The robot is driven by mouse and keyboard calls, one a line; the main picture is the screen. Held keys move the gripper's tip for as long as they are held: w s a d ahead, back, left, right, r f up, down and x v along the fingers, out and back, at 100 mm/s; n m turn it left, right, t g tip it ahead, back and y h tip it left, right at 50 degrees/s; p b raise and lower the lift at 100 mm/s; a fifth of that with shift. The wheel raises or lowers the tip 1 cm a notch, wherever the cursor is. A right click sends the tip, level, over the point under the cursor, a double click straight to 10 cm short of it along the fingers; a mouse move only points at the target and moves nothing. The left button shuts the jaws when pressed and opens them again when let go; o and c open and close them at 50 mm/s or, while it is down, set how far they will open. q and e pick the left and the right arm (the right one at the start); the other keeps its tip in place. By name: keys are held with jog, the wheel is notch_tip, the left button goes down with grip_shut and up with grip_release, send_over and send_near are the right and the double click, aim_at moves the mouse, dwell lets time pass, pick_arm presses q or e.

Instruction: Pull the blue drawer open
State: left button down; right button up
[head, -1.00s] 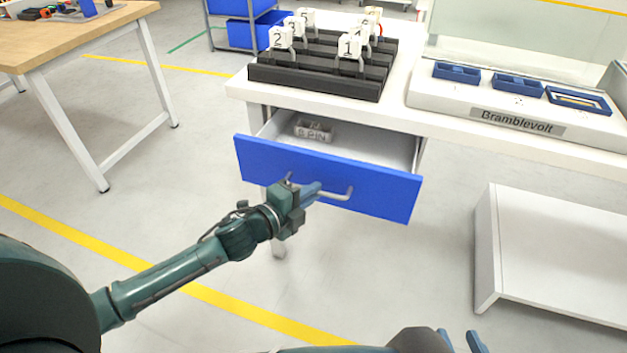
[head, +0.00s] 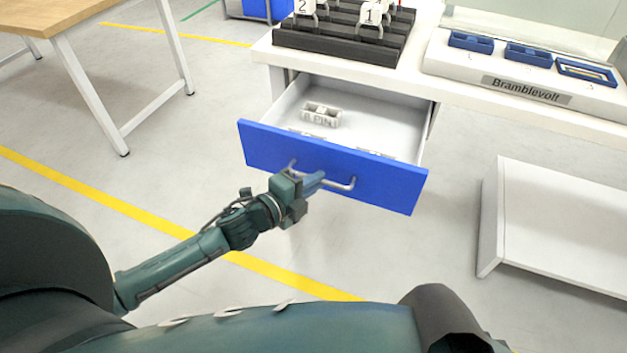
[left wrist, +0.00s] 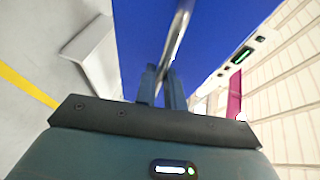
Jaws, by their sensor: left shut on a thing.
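The blue drawer (head: 385,182) stands out from under the white bench, open, with its inside showing in the head view. A small grey-white block with raised lettering (head: 322,115) lies inside it. My left gripper (head: 318,180) is shut on the drawer's metal bar handle (head: 340,185). In the left wrist view the two fingers (left wrist: 162,85) close around the handle (left wrist: 179,35) in front of the blue drawer face (left wrist: 225,30). My right gripper does not show in the head view.
A white bench (head: 455,92) carries a black rack (head: 335,47) with numbered tags and a "Bramblevolt" panel (head: 525,90) with blue trays. A white low unit (head: 560,220) stands at the right. A wooden table (head: 85,25) is at the left. Open floor lies between.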

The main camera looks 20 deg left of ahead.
pick_arm(q)
jog(key=c, duration=1.5)
grip_release()
jog(key=v, duration=1.3)
jog(key=shift+r, duration=0.25)
